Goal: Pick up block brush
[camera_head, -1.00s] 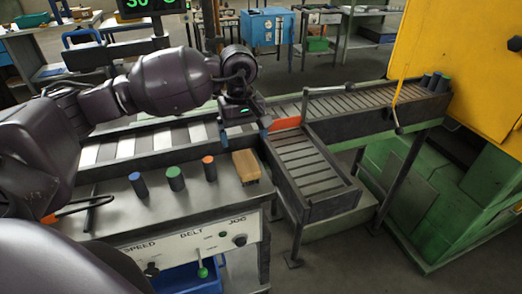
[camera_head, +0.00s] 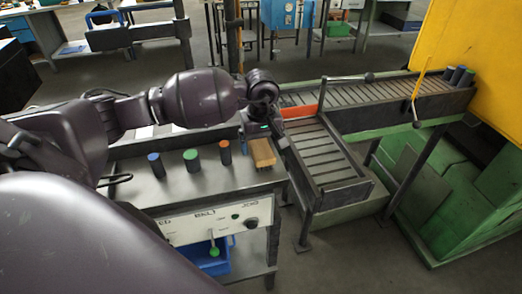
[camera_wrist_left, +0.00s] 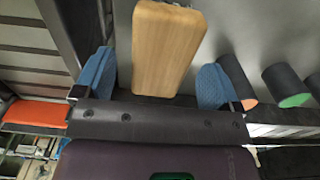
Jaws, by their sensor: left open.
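The block brush (camera_head: 262,152) is a light wooden block with a darker underside, lying on the grey bench top at its right end. In the left wrist view the wooden block (camera_wrist_left: 166,45) lies between two blue fingertips, with space on both sides. My left gripper (camera_head: 250,138) is just behind and above the brush in the head view, and its open jaws also show in the left wrist view (camera_wrist_left: 155,82). The gripper does not hold the brush. My right gripper does not show.
Three dark cylinders with blue (camera_head: 156,165), green (camera_head: 192,160) and orange (camera_head: 225,152) tops stand left of the brush. A roller conveyor (camera_head: 322,155) with an orange bar (camera_head: 299,112) lies to the right. A control panel (camera_head: 215,220) fronts the bench.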

